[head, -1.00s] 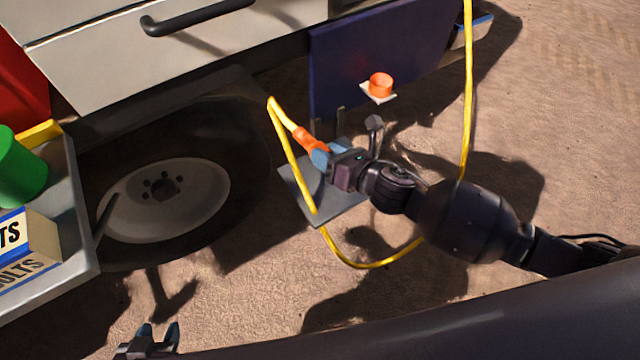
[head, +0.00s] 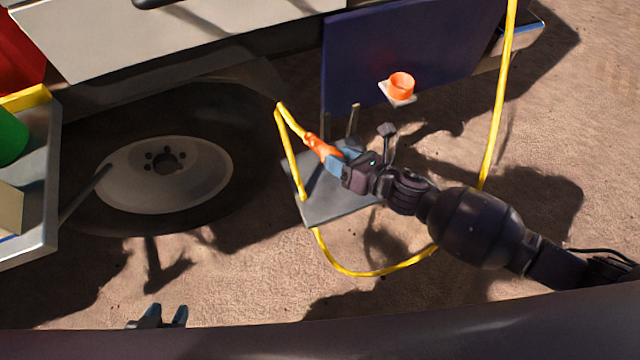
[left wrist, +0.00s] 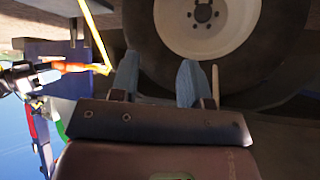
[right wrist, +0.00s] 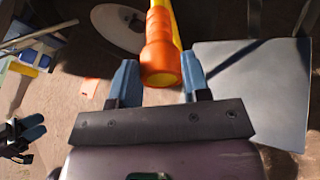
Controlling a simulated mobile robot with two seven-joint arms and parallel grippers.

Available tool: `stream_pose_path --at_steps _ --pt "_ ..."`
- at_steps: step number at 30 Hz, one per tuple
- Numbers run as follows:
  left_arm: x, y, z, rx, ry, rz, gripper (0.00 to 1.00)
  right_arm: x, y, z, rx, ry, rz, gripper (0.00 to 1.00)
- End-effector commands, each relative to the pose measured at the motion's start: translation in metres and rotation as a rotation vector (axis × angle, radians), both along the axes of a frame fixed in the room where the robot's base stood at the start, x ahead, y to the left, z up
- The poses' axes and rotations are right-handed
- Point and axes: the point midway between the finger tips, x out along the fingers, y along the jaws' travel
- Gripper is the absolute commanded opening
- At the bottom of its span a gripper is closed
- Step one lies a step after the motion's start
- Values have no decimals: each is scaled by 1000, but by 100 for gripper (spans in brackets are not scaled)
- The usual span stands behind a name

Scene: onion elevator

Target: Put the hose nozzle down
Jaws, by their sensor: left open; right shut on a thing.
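The orange hose nozzle (head: 322,147) is in my right gripper (head: 334,160), with the yellow hose (head: 289,150) running from its far end. In the right wrist view the nozzle (right wrist: 160,60) sits between the blue fingers of my right gripper (right wrist: 160,82), which is shut on it. A grey plate (head: 335,207) lies below and behind the gripper; in the right wrist view the plate (right wrist: 255,90) is to the right. My left gripper (head: 166,318) is open and empty near the bottom edge, and its spread fingers show in the left wrist view (left wrist: 157,85).
An orange ring holder (head: 401,86) is fixed to the dark blue panel (head: 395,45). A metal tray (head: 45,190) with a green item (head: 10,138) is at the far left. The hose loops over the ground.

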Motion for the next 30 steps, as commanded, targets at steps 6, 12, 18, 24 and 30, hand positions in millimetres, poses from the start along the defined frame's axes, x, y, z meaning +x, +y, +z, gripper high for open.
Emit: stream_pose_path --at_steps 6,12,18,24,30 --pt "-7 1 -13 10 26 -9 43 -1 1 -23 4 8 5 8" --pt "-7 -1 -18 38 20 -42 43 -4 1 -70 4 16 5 8" --pt "4 -7 -20 64 -8 -79 43 -4 1 -113 4 15 5 8" --pt "13 -11 -19 85 -38 -112 43 -3 1 -149 2 11 5 8" --pt "21 -14 -12 91 -71 -128 43 0 1 -160 3 1 6 8"
